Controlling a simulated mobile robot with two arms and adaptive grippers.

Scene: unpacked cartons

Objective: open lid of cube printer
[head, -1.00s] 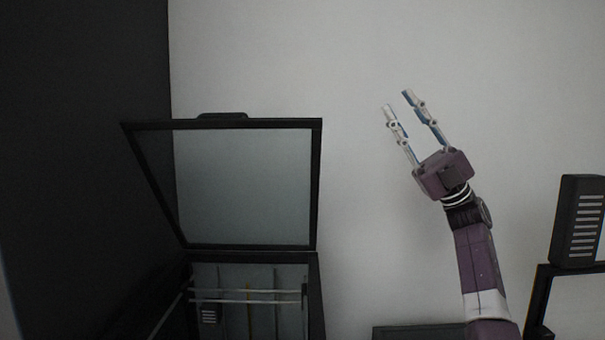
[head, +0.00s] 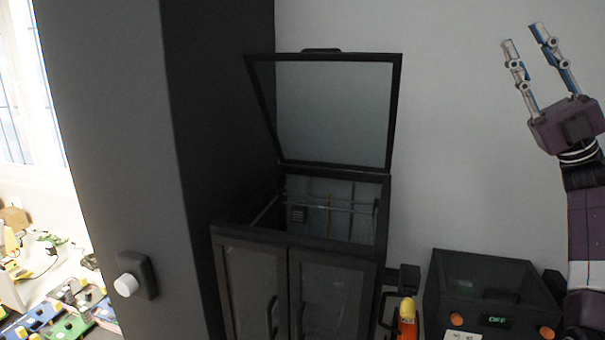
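The cube printer (head: 300,248) is a black-framed box with two glazed front doors and handles, at the centre of the head view. Its lid (head: 335,112), a black frame with a clear pane, stands raised and tilted back at the rear edge, with a small handle on top. Rods and a print head show inside the open top. My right gripper (head: 523,36) is raised at the upper right, apart from the lid, with its two fingers spread and nothing between them. My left gripper is out of view.
A dark wall or pillar (head: 120,130) with a white knob stands close to the printer's left. A low dark machine (head: 490,300) with orange knobs and a small green display is at the lower right, and an orange object (head: 407,318) stands between it and the printer.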

